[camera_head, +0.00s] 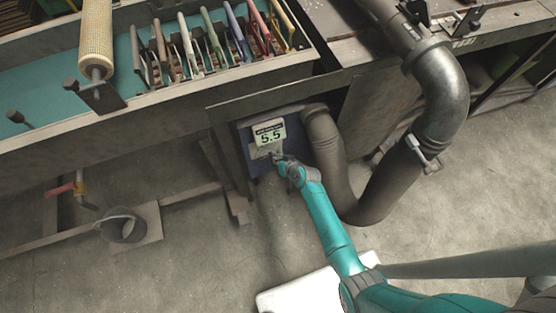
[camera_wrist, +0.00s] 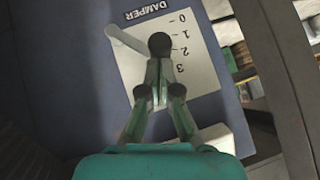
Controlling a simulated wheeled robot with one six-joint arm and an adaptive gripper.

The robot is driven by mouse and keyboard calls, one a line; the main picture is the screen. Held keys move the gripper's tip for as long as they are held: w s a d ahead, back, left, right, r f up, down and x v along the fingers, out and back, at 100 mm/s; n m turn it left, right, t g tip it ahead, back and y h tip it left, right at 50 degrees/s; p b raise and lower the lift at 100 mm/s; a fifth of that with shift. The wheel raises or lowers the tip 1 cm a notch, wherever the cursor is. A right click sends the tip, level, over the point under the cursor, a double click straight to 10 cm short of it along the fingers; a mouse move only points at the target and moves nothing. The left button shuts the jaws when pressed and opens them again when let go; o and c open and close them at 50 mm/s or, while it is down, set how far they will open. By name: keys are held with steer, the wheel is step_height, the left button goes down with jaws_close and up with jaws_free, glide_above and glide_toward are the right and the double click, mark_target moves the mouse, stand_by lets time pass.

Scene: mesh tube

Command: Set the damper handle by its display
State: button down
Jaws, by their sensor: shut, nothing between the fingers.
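The display (camera_head: 269,132) is a small light panel on the blue damper box and reads 5.5. In the wrist view, a white plate marked DAMPER (camera_wrist: 203,72) carries a scale of 0, 1, 2 and 3, seen turned over. The damper handle (camera_wrist: 126,40) is a pale grey bar slanting across the plate. A dark round knob (camera_wrist: 160,43) shows at its right end, near the marks 1 and 2. My gripper (camera_wrist: 158,82) is shut and empty, its fingertips just below the knob. I cannot tell whether they touch it. In the head view my gripper (camera_head: 281,161) is beneath the display.
A bent dark hose (camera_head: 327,150) runs right of the box and joins a large pipe (camera_head: 445,85). A bench trough with several coloured-handled tools (camera_head: 220,50) overhangs on the left. Open floor (camera_head: 210,270) lies in front.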

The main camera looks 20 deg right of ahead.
steer(key=shift+a+f, duration=0.55)
steer(key=shift+d, duration=0.15)
